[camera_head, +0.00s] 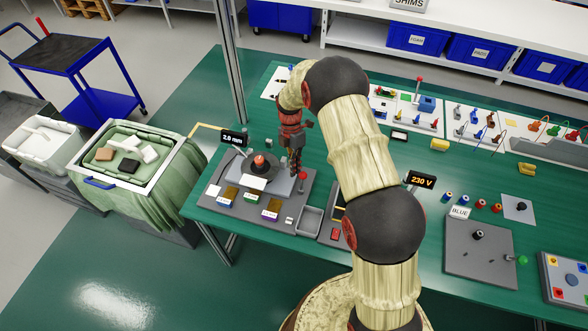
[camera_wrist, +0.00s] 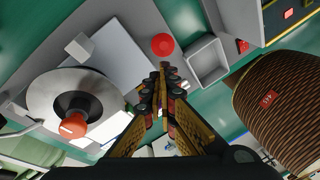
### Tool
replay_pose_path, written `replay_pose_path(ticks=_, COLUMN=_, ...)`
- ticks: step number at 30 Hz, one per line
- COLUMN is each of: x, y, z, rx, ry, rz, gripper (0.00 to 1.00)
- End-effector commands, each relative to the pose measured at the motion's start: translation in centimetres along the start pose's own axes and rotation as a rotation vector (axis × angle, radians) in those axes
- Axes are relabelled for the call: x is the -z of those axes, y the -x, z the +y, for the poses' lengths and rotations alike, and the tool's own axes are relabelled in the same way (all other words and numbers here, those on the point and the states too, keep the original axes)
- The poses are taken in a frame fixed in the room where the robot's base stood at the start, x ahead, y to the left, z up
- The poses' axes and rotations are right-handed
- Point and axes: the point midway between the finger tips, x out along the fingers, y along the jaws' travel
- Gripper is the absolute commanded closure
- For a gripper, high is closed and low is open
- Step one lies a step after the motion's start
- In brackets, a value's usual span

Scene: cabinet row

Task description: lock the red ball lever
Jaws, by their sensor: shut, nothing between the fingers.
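A red ball (camera_head: 303,175) shows beside my gripper on the grey fixture plate (camera_head: 222,204), at its right side. In the wrist view the red ball (camera_wrist: 163,45) is just beyond my fingertips, and whatever stem it has is hidden beneath it. My gripper (camera_head: 295,168) points down over the fixture, and in the wrist view its fingers (camera_wrist: 163,72) are closed together with nothing between them. I cannot tell whether the fingertips touch the ball. A round metal disc (camera_wrist: 60,95) with an orange-red knob (camera_wrist: 73,125) is left of my fingers.
A grey open bin (camera_wrist: 208,60) stands right of the ball. A "2.0 mm" sign (camera_head: 233,137) stands at the fixture's back left. Another grey plate (camera_head: 480,262) with a green ball (camera_head: 523,260) is at the right. A row of small-part panels (camera_head: 405,108) lies along the table's back.

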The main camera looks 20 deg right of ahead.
Motion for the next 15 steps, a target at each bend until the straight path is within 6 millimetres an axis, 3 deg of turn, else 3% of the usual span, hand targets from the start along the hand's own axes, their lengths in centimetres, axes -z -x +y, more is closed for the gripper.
replay_pose_path(ticks=10, x=0.1, y=0.1, z=0.0, rx=0.0, ry=0.0, rz=0.0, gripper=1.0)
replay_pose_path(ticks=15, x=1.7, y=0.7, z=0.3, rx=0.0, ry=0.001, rz=0.0, gripper=1.0)
